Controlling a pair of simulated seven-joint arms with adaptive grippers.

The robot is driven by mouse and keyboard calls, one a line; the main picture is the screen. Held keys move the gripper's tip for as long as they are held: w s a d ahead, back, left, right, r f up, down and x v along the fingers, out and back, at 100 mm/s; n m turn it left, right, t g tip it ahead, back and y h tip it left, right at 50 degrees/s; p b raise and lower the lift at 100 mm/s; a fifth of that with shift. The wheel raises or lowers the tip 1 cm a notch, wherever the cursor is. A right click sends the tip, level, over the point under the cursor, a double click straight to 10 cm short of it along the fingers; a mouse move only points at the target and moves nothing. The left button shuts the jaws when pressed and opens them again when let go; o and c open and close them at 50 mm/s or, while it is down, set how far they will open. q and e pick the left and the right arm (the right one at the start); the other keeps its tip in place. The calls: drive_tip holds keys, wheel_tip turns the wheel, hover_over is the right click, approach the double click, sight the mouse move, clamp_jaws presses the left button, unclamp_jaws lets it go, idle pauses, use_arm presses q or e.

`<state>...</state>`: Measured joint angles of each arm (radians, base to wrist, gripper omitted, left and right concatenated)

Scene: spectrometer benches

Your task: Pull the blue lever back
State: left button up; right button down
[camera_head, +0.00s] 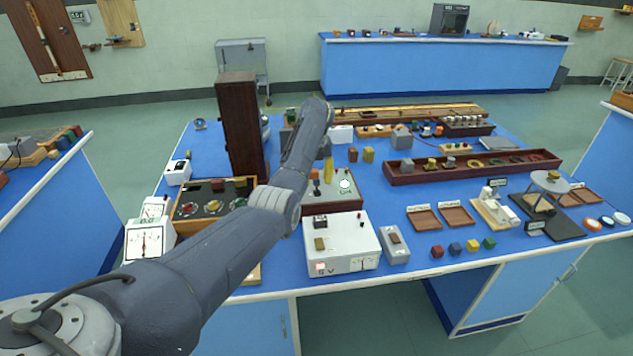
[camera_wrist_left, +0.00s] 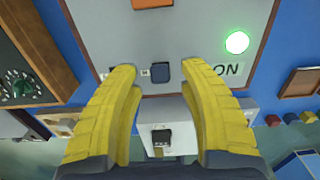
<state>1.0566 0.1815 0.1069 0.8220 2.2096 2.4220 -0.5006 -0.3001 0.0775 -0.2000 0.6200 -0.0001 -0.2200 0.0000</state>
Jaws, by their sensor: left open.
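The blue lever (camera_wrist_left: 161,71) shows in the left wrist view as a small dark blue knob on a pale grey panel (camera_wrist_left: 185,30). The panel has a lit green lamp (camera_wrist_left: 237,42) and the label ON beside the lever. My left gripper (camera_wrist_left: 158,72) has two yellow fingers, open, one on each side of the lever with gaps; I cannot tell its height over the panel. In the head view my left gripper (camera_head: 328,172) points down over the wood-framed panel (camera_head: 345,204). My arm hides part of the panel there. My right gripper is not in view.
An orange block-like part (camera_wrist_left: 152,3) is at the wrist view's top edge. A white instrument box (camera_head: 345,245) stands in front of the panel. A dark tray with knobs (camera_head: 215,208) is to the left, and a tall dark wooden box (camera_head: 242,125) stands behind it.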

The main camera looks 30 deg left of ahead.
use_arm(q)
drive_tip(key=shift+f, duration=0.65)
clamp_jaws()
